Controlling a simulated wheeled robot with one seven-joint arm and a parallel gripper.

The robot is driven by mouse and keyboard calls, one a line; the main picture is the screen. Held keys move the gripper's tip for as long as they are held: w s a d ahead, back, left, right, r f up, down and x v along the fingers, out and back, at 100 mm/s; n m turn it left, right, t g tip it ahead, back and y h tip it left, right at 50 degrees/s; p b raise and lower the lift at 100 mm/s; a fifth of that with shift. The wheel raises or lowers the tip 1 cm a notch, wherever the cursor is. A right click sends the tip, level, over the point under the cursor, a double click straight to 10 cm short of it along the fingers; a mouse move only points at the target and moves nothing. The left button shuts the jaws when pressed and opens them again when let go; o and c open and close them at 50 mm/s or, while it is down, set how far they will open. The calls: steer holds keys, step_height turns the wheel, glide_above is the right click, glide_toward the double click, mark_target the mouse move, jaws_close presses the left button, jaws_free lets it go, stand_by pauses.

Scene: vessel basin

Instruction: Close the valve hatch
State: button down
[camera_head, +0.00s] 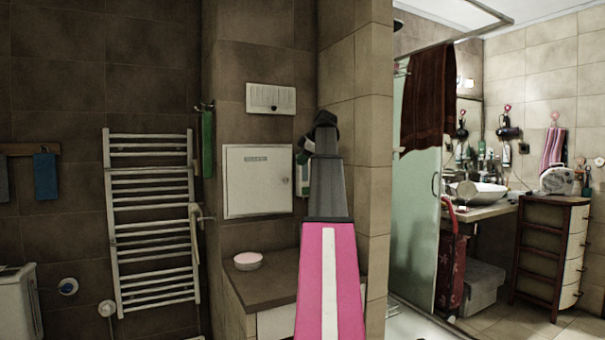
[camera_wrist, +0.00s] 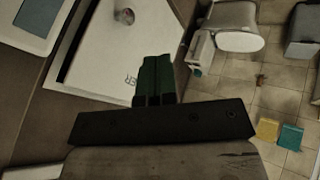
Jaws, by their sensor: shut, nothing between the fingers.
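The valve hatch (camera_head: 258,182) is a white square panel with a small dark label, set in the tiled wall left of the middle in the head view. Its door looks flush with its frame, but I cannot tell whether a small gap stays at an edge. My gripper (camera_head: 305,152) is near the hatch's right edge, partly hidden by my grey and pink arm. Its dark fingers also show in the wrist view (camera_wrist: 154,80), together and empty. I cannot tell whether the gripper touches anything. I cannot identify the hatch for certain in the wrist view.
A towel radiator (camera_head: 152,215) stands left, a tiled wall edge (camera_head: 377,150) right. The wrist view shows a toilet (camera_wrist: 235,25) and tiled floor.

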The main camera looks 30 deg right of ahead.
mark_target(287, 176)
steer(key=w+a+f, duration=0.1)
steer(key=w+f, duration=0.7)
steer(key=w, duration=0.1)
steer(key=shift+a, duration=0.2)
steer(key=shift+w, duration=0.1)
steer(key=shift+w+d+r, duration=0.1)
steer(key=shift+w+d, duration=0.15)
steer(key=shift+w, duration=0.45)
steer(key=shift+w+d+r, duration=0.1)
steer(key=shift+w+d, duration=0.15)
steer(key=shift+w, duration=0.45)
